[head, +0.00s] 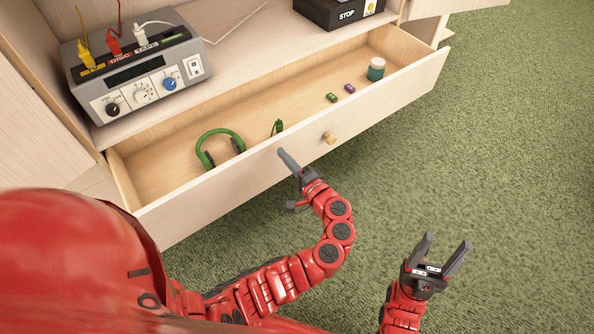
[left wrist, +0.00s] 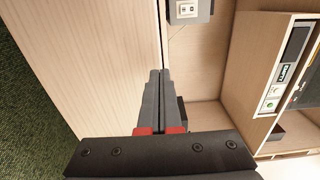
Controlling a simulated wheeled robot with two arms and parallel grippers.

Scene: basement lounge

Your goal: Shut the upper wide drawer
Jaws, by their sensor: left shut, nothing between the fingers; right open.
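The upper wide drawer (head: 240,190) is pulled out of a pale wood cabinet, with its inside showing. A small round wooden knob (head: 329,138) sits on its front panel. My left gripper (head: 284,154) is shut and empty, with its fingertips at the front panel, left of the knob. In the left wrist view the shut fingers (left wrist: 159,74) overlap the edge of the pale front panel (left wrist: 95,70). I cannot tell whether they touch it. My right gripper (head: 447,252) is open and empty over the carpet, in front of the drawer and apart from it.
The drawer holds green headphones (head: 205,152), a small green item (head: 277,126), two toy cars (head: 332,97) and a jar (head: 376,69). A grey control box (head: 140,85) and a black STOP box (head: 335,14) stand on the shelf above. Green carpet (head: 520,140) lies clear at the right.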

